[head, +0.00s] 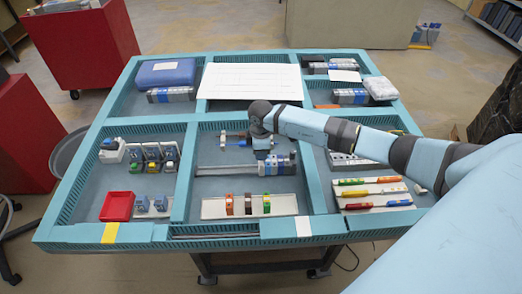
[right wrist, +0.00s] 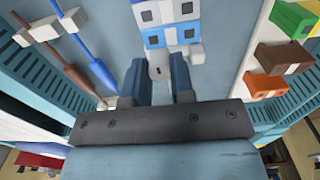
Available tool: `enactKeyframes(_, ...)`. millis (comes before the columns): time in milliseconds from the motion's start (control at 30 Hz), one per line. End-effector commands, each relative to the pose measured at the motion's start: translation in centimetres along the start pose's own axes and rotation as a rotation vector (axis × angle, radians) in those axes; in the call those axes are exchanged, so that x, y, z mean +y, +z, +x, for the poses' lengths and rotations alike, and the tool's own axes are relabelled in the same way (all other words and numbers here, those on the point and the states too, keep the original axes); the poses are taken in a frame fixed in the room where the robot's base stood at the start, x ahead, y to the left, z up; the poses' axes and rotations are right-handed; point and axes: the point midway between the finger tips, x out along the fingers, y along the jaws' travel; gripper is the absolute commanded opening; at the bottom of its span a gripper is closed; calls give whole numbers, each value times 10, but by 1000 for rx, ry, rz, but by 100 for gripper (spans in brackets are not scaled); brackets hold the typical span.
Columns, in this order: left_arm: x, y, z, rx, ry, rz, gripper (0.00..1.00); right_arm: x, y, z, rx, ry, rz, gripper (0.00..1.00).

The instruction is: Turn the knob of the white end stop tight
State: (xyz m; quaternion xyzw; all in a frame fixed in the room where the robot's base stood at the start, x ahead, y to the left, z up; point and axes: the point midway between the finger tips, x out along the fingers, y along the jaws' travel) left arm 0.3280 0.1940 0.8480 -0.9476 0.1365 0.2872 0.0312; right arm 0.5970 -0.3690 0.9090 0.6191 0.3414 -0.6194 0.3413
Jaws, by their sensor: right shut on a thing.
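A rail (head: 222,171) lies across the middle compartment of the table, with white and blue modules (head: 277,167) near its right end. The modules also show at the top of the right wrist view (right wrist: 172,20). My right gripper (head: 262,153) points down at the modules. In the right wrist view its dark blue fingers (right wrist: 167,80) are shut on a small pale grey-white piece (right wrist: 160,62), which looks like the knob of the white end stop. The fingers hide its sides, and I cannot tell how tight it is. My left gripper is not in view.
In front of the rail is a white strip (head: 218,208) with orange, brown and green blocks. Screwdrivers (right wrist: 88,55) lie behind the rail. Dividers (head: 186,178) separate the compartments. A red tray (head: 117,206) stands at left; coloured pens or tools (head: 365,193) lie at right.

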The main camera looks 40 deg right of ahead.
Motion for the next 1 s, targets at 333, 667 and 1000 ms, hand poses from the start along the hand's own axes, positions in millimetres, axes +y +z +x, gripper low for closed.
enactKeyframes(333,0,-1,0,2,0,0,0,2,0,-2,1,3,4,0)
enactKeyframes(667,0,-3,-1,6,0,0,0,1,0,-1,1,1,3,33)
enactKeyframes(1000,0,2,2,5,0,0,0,2,0,-44,3,5,2,33)
